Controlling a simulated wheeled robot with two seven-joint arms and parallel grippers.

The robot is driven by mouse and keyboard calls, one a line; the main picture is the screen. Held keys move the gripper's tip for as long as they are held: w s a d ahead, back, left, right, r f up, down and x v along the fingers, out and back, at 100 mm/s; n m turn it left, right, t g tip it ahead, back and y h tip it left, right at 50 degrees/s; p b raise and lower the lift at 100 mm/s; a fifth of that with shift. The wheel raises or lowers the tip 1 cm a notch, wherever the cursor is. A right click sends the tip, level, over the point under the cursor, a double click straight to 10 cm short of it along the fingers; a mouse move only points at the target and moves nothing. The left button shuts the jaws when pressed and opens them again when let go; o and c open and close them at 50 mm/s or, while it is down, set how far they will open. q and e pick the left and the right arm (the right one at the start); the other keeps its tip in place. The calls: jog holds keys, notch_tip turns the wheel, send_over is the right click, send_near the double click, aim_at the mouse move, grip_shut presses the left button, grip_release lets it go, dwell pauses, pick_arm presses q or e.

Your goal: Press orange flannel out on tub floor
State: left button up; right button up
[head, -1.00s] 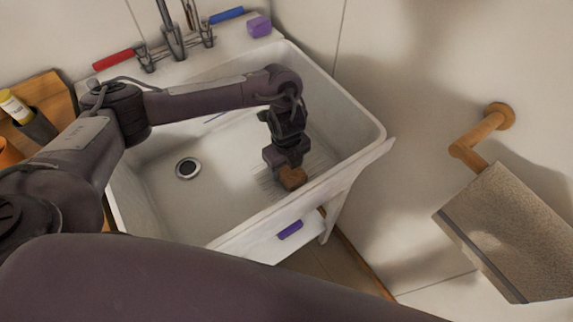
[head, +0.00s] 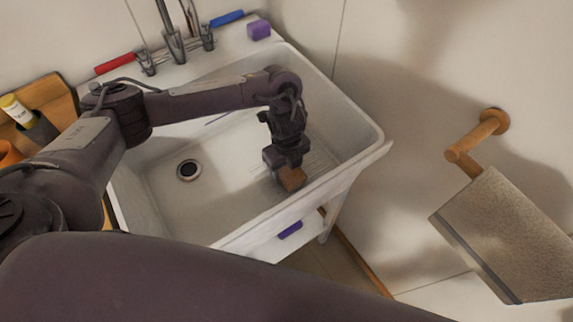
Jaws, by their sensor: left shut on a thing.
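The orange flannel (head: 292,179) is a small brown-orange block shape at the right side of the white tub (head: 345,172). My left gripper (head: 284,172) points down inside the tub and is shut on the flannel. The flannel is low, close to the ribbed part of the tub floor; I cannot tell if it touches the floor. The gripper hides part of it. The bare tub floor (head: 215,195) shows to the left, with a round dark drain (head: 189,170). My right gripper is not in view.
A tap (head: 174,45) with a red handle (head: 114,64) and a blue handle (head: 227,18) stands at the tub's back. A purple block (head: 259,30) sits on the back rim. The tub's front wall is close to my gripper. A towel (head: 515,235) hangs at the right.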

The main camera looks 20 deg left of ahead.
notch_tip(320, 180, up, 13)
jog(key=p, duration=1.2)
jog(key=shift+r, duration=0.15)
